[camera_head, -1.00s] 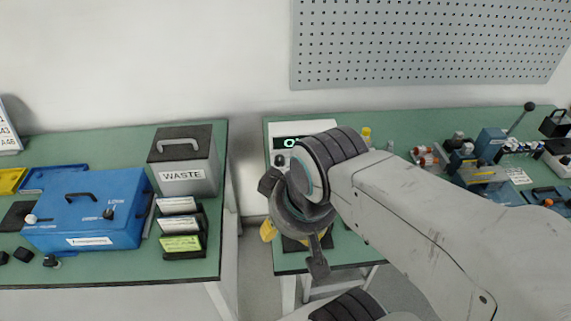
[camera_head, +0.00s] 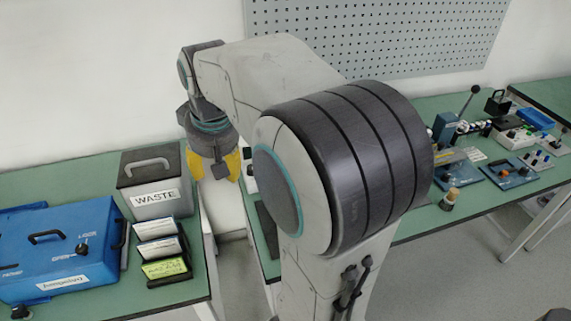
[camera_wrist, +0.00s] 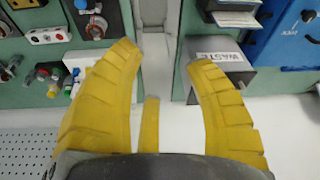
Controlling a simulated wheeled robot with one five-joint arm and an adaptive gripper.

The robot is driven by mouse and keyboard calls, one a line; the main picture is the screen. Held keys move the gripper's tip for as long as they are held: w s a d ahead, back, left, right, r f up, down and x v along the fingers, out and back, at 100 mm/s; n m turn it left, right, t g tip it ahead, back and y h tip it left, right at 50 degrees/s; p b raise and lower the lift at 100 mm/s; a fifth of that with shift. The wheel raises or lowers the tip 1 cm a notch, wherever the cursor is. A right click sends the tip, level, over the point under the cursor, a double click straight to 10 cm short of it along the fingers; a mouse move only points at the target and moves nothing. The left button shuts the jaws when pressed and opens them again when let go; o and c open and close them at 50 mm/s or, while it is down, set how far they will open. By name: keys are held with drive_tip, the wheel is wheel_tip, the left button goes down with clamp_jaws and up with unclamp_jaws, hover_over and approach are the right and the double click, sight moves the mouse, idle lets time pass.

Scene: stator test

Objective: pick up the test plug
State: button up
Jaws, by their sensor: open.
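I cannot make out the test plug for certain in either view. My gripper (camera_head: 213,170) has yellow fingers and hangs over the gap between the two benches, just right of the waste bin in the head view. In the wrist view my gripper (camera_wrist: 165,60) is open and empty, with its fingers spread wide over the pale gap. My large arm joint covers much of the right bench in the head view, so things there are hidden.
The grey WASTE bin (camera_head: 152,180), card holders (camera_head: 163,249) and blue box (camera_head: 62,250) stand on the left bench. A small dark item with a tan top (camera_head: 450,199) and several devices stand on the right bench. The pegboard (camera_head: 390,32) is behind.

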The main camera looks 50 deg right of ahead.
drive_tip(key=w+d+f+m+g+b, duration=0.1)
drive_tip(key=w+d+f, duration=0.2)
drive_tip(key=w+d, duration=0.3)
drive_tip(key=w+d+f+m+b, duration=0.1)
drive_tip(key=w+d+f+m, duration=0.2)
drive_tip(key=d, duration=0.6)
drive_tip(key=shift+m+g, duration=0.5)
drive_tip(key=shift+m, duration=0.1)
drive_tip(key=d+f, duration=0.4)
drive_tip(key=d, duration=0.1)
drive_tip(key=d+f, duration=0.4)
drive_tip(key=d, duration=0.2)
drive_tip(key=w+d+f+b, duration=0.1)
drive_tip(key=d+f, duration=0.3)
drive_tip(key=d, duration=0.1)
drive_tip(key=shift+d+f, duration=0.15)
drive_tip(key=shift+f, duration=0.2)
drive_tip(key=shift+d+f, duration=0.15)
drive_tip(key=shift+f, duration=0.1)
drive_tip(key=shift+w+d+f+p, duration=0.1)
drive_tip(key=shift+f+p, duration=0.4)
drive_tip(key=shift+f, duration=0.35)
wheel_tip(320, 180, down, 3)
drive_tip(key=p, duration=0.4)
drive_tip(key=shift+w+d+r, duration=0.15)
drive_tip(key=shift+r, duration=0.05)
drive_tip(key=shift+w+d+f+p, duration=0.1)
drive_tip(key=shift+w+f+p, duration=0.05)
drive_tip(key=shift+f+p, duration=1.05)
drive_tip(key=shift+f, duration=0.15)
